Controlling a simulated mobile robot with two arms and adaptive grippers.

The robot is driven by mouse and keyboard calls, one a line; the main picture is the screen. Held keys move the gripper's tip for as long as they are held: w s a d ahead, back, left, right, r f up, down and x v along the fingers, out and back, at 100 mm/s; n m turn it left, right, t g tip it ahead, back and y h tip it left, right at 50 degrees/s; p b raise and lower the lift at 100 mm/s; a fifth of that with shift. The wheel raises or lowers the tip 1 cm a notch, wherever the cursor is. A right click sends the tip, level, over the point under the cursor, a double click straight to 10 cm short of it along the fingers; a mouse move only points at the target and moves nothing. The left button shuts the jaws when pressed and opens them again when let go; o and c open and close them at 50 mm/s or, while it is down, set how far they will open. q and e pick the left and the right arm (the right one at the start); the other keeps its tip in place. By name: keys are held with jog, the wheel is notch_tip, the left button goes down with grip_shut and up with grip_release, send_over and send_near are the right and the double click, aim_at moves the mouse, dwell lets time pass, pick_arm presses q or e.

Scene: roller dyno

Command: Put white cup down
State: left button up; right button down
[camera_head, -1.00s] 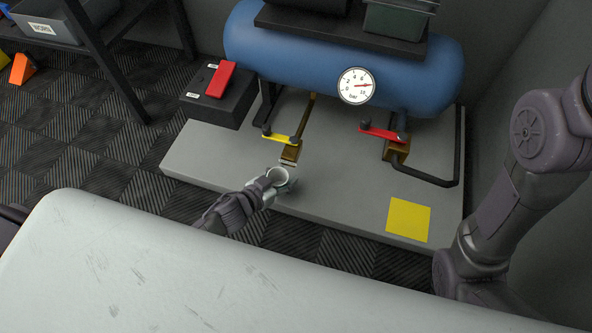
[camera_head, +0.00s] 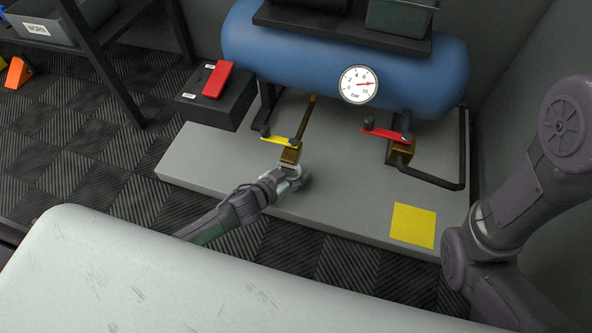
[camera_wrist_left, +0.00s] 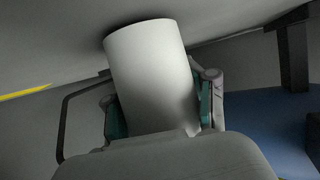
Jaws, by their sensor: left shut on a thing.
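The white cup (camera_wrist_left: 150,75) fills the space between the two fingers of my left gripper (camera_wrist_left: 160,112) in the left wrist view. In the head view, my left gripper (camera_head: 286,180) is shut on the cup (camera_head: 291,171), just below the brass valve with the yellow handle (camera_head: 280,140). The valve partly hides the cup's mouth. The cup is over the grey platform (camera_head: 345,190); I cannot tell whether its base touches. My right arm shows at the right, but its gripper is out of view.
A yellow square (camera_head: 413,225) lies bare on the platform's right part. A red-handled valve (camera_head: 385,133) and black pipe stand behind it. The blue tank (camera_head: 300,50) with its gauge (camera_head: 358,85) is at the back. A black box with a red switch (camera_head: 217,80) is at the left.

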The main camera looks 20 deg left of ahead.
pick_arm(q)
jog(key=shift+f, duration=0.25)
jog(key=o, duration=1.2)
